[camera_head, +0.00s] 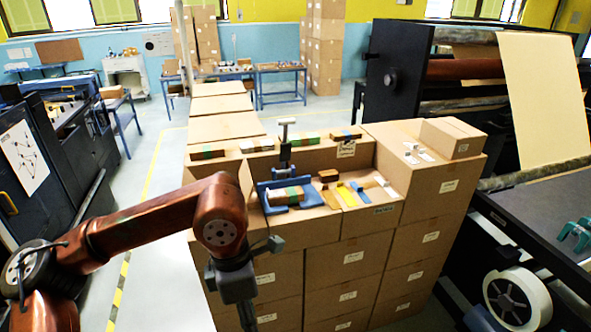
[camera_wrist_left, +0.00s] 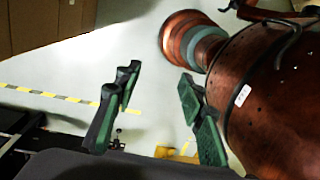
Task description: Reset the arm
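My left arm comes in from the left in the head view, bent at a copper elbow, with its dark wrist (camera_head: 236,280) hanging down in front of the carton stack. The fingers are not clear there. In the left wrist view my left gripper (camera_wrist_left: 155,112) is open, its two green-padded fingers wide apart with nothing between them. Pale floor and my own copper arm links show behind the fingers. My right gripper does not show in either view.
A carton stack (camera_head: 347,257) stands close beside my left wrist. On it are a blue fixture (camera_head: 262,188) holding a small package (camera_head: 285,196), and several small items. Dark machines stand at left and right. A teal part (camera_head: 575,234) lies at right.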

